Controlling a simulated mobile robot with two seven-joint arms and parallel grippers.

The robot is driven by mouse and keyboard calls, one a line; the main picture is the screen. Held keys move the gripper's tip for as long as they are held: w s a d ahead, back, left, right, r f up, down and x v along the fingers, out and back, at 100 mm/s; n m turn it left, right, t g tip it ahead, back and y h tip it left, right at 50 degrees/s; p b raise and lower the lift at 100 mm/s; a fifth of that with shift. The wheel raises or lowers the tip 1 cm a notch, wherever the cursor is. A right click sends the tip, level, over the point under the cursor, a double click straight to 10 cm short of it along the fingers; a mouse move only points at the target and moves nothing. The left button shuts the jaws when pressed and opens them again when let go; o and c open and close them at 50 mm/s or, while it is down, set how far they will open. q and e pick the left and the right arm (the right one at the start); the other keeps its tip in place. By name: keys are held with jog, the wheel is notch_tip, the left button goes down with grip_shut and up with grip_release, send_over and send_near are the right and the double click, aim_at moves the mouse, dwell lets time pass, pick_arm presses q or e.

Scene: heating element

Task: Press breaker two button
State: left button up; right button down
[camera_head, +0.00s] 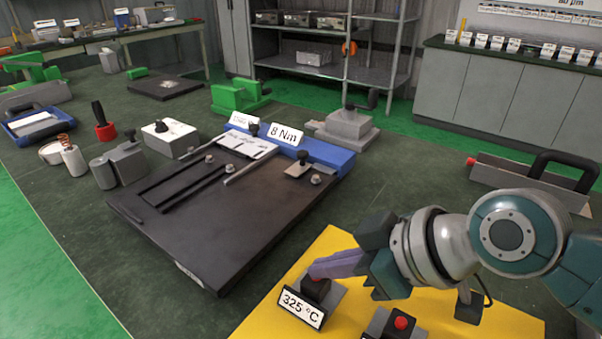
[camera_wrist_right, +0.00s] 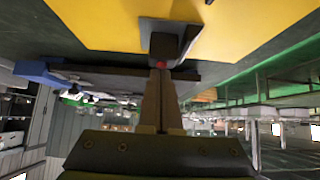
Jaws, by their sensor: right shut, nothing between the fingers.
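Two small grey button boxes stand on the yellow mat (camera_head: 345,245). One box (camera_head: 334,296), behind a "325 °C" sign (camera_head: 300,310), has its dark top partly hidden by my right gripper. The other box (camera_head: 380,325), at the bottom edge, shows a red button (camera_head: 402,322). No label tells which is breaker two. My right gripper (camera_head: 314,269) is shut and empty, with its fingertips at the top of the box by the sign. In the right wrist view, a red button (camera_wrist_right: 158,64) shows just past the fingertips (camera_wrist_right: 159,73); I cannot tell if they touch. My left gripper is out of view.
A large dark plate (camera_head: 230,220) with an "8 Nm" sign (camera_head: 286,135) lies left of the mat. A grey tool with a black handle (camera_head: 530,180) lies behind my right arm. The dark green tabletop between plate and mat is clear.

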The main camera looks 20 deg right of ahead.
jog(key=w+a+r+p+v, duration=0.1)
jog(key=p+v, duration=0.3)
jog(key=v, duration=0.8)
jog(key=shift+r, duration=0.6)
